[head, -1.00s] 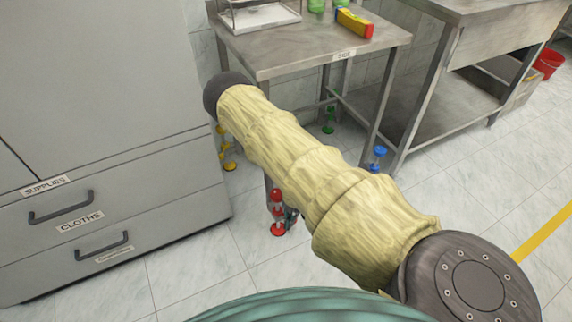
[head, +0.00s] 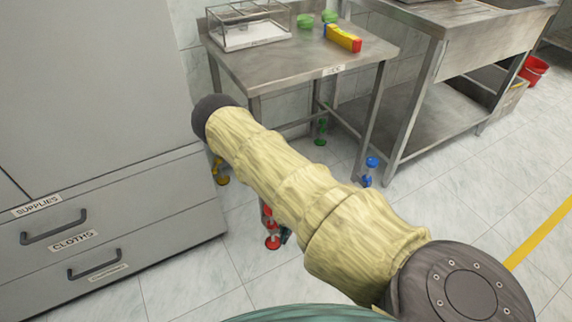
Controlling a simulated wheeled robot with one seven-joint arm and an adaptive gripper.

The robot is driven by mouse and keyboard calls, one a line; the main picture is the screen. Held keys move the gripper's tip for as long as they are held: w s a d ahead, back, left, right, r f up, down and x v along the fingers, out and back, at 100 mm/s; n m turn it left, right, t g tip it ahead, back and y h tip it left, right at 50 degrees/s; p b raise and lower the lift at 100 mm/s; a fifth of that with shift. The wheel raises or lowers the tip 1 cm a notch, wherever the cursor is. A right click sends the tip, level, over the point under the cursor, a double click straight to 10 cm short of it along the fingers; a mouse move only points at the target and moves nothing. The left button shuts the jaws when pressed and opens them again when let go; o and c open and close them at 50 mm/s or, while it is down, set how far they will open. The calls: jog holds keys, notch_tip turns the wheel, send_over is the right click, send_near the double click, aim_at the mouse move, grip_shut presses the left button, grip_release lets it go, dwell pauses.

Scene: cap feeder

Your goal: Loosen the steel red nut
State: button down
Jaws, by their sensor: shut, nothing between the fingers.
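The red nut (head: 267,211) is on the near leg of the steel table (head: 285,72), just above a red foot (head: 272,242) on the floor. My arm covers part of the nut and the leg above it. My arm reaches across the middle of the head view, and most of its far end is hidden behind it. A small dark teal piece, seemingly my gripper (head: 286,236), shows just right of the red foot, low by the floor. Its fingers are mostly hidden, and I cannot tell whether it touches the leg. No object shows in it.
The other table legs have yellow (head: 222,172), green (head: 321,126) and blue (head: 370,169) feet. A grey drawer cabinet (head: 110,232) stands close on the left, a steel sink bench (head: 430,110) on the right. The tiled floor in front of the bench is clear.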

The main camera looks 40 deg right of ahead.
notch_tip(320, 180, up, 10)
jog(key=p, duration=0.3)
dwell(0.3)
